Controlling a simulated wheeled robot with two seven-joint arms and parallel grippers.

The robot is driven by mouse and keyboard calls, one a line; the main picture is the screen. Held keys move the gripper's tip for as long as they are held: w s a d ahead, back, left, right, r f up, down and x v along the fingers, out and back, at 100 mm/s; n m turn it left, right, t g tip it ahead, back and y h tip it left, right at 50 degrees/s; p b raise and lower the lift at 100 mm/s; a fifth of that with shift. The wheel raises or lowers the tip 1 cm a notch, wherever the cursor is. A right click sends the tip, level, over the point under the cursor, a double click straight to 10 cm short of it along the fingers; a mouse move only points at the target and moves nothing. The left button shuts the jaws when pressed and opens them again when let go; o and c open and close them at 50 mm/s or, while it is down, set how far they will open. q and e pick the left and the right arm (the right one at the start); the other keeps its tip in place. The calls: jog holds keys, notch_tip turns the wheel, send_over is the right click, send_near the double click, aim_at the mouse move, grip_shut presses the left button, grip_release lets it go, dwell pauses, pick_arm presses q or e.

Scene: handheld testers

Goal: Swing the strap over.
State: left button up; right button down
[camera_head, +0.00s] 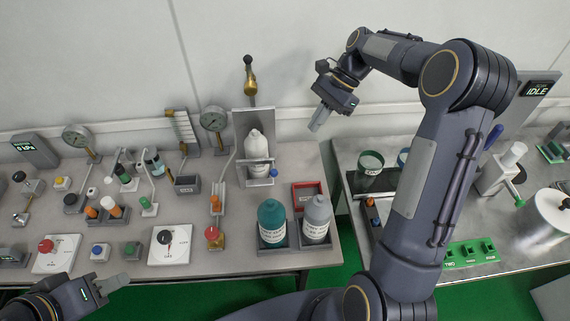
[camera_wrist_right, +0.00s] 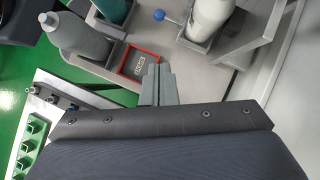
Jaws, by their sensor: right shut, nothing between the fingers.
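A white bottle (camera_head: 257,147) stands upright in a grey bracket (camera_head: 240,118) at the back right of the left bench. A blue ball knob (camera_head: 272,173) sits at the bracket's lower right; it also shows in the right wrist view (camera_wrist_right: 158,15). I cannot clearly make out a strap; whether the knob belongs to one I cannot tell. My right gripper (camera_head: 317,126) is shut and empty, in the air to the right of the bracket; its fingers show in the right wrist view (camera_wrist_right: 157,84). My left gripper (camera_head: 117,282) is at the bench's front edge, its finger gap unclear.
A teal bottle (camera_head: 271,218) and a grey bottle (camera_head: 317,215) stand in trays in front of the bracket. A red-rimmed box (camera_head: 307,192) lies behind them. A brass valve (camera_head: 249,78) and a gauge (camera_head: 213,119) are nearby. A gap separates the right bench (camera_head: 480,225).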

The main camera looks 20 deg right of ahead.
aim_at(277, 172)
pick_arm(q)
jog(key=shift+r+p, duration=0.75)
jog(key=shift+p, duration=0.05)
pick_arm(e)
jog(key=a+r+x, duration=0.1)
jog(key=x, duration=1.2)
jog(key=shift+a, duration=0.5)
jog(key=shift+s+a+f, duration=0.1)
jog(key=shift+s, duration=0.05)
